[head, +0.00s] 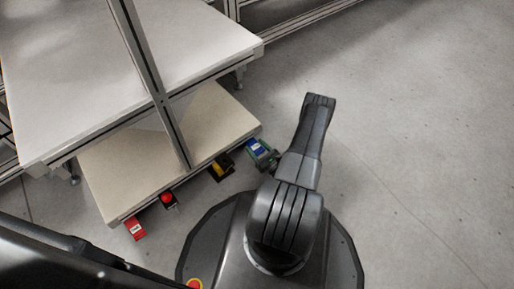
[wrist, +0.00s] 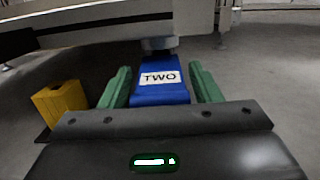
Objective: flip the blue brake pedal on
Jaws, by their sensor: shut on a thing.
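In the head view my gripper (head: 262,152) is partly hidden by my own arm. The pedal's near lower part is hidden behind my gripper's dark body in the wrist view.
Further left are a red button (head: 168,198) and a red box (head: 135,228). The shelf (head: 150,160) lies beyond. Floor (head: 410,130) to the right is clear.

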